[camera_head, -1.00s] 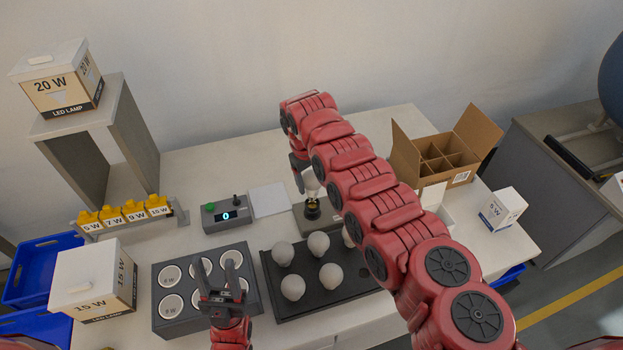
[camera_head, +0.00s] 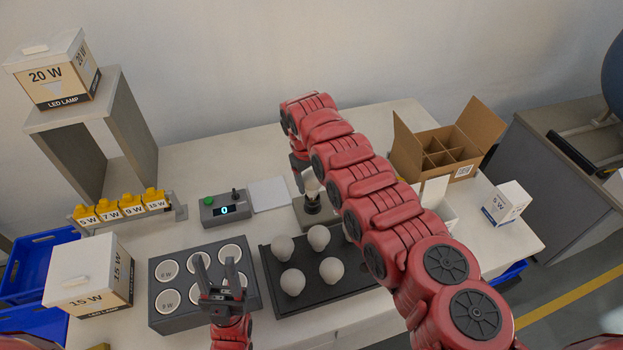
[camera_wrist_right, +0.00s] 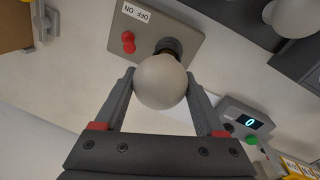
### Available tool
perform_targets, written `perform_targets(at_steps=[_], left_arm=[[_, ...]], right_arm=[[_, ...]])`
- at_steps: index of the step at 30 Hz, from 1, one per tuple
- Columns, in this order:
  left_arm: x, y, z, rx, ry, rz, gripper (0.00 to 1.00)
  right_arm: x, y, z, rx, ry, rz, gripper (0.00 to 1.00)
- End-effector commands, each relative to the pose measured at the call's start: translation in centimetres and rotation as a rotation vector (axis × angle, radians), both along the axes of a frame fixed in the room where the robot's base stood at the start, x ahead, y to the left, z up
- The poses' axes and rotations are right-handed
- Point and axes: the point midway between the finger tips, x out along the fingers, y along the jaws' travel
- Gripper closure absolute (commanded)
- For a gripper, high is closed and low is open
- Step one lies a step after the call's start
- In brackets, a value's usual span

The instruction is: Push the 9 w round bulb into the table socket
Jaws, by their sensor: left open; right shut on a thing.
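A white round bulb (camera_head: 310,187) is held in my right gripper at the table socket (camera_head: 312,205). In the right wrist view the bulb (camera_wrist_right: 161,81) sits between the two fingers of my right gripper (camera_wrist_right: 160,88), which is shut on it. The dark socket (camera_wrist_right: 168,46) shows just behind the bulb, on a grey base with a red switch. The bulb's base is hidden there, so I cannot tell how deep it sits. My right arm covers part of the socket base in the head view. My left gripper (camera_head: 221,275) is open and empty above the grey cup tray.
The grey tray (camera_head: 195,318) with several round cups is below my left gripper. A black tray (camera_head: 268,270) holds several round bulbs. A meter (camera_head: 226,208) reads 0. A divided carton (camera_head: 430,145) stands at the back right. A 15 W box (camera_head: 85,275) stands at the left.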

Motion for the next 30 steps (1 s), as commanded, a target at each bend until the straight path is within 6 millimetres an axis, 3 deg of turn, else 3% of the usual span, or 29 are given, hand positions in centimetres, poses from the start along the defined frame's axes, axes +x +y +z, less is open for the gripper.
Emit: perform_targets(at_steps=[10, 11, 15, 23, 26, 30], left_arm=[[0.0, 0.0, -0.9, 0.0, 0.0, 0.0, 0.5], [0.0, 0.0, -0.9, 0.0, 0.0, 0.0, 0.5], [0.0, 0.0, -0.8, 0.0, 0.0, 0.0, 0.5], [0.0, 0.0, -0.7, 0.0, 0.0, 0.0, 0.5], [0.0, 0.0, 0.1, 0.0, 0.0, 0.0, 0.5], [0.0, 0.0, 2.3, 0.0, 0.0, 0.0, 0.5]], right_arm=[[0.0, 0.0, -1.2, 0.001, -0.001, 0.0, 0.82], [0.0, 0.0, -1.2, 0.001, -0.001, 0.0, 0.26], [0.0, 0.0, -1.0, 0.001, -0.001, 0.0, 0.01], [0.0, 0.0, -0.9, 0.0, 0.0, 0.0, 0.0], [0.0, 0.0, 0.1, 0.001, -0.001, -0.001, 0.0], [-0.2, 0.3, 3.0, 0.001, -0.003, -0.001, 0.0]])
